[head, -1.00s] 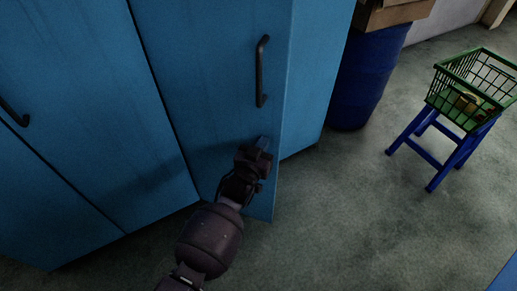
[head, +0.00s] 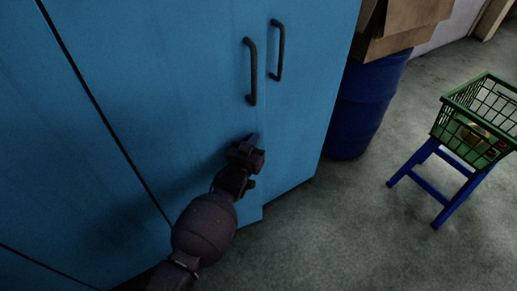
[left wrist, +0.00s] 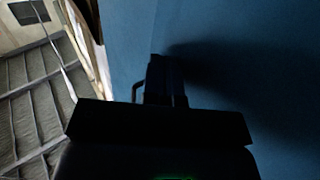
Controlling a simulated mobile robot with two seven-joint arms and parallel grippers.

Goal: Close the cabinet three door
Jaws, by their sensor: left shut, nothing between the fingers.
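The blue cabinet door (head: 190,110) with a dark vertical handle (head: 251,72) is in the head view. It stands slightly ajar, its free edge a little in front of the neighbouring blue door (head: 300,120), which has its own handle (head: 277,50). My left gripper (head: 252,142) is shut and empty, at the outer face of the door near its free edge, below the handle. In the left wrist view the dark fingers (left wrist: 166,80) are close against the blue surface (left wrist: 240,60); contact is hard to tell. My right gripper is not in view.
A blue barrel (head: 368,100) with a cardboard box (head: 405,25) on it stands right of the cabinet. A green basket (head: 478,120) sits on a blue stool (head: 440,180) at the right. The grey floor between is clear.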

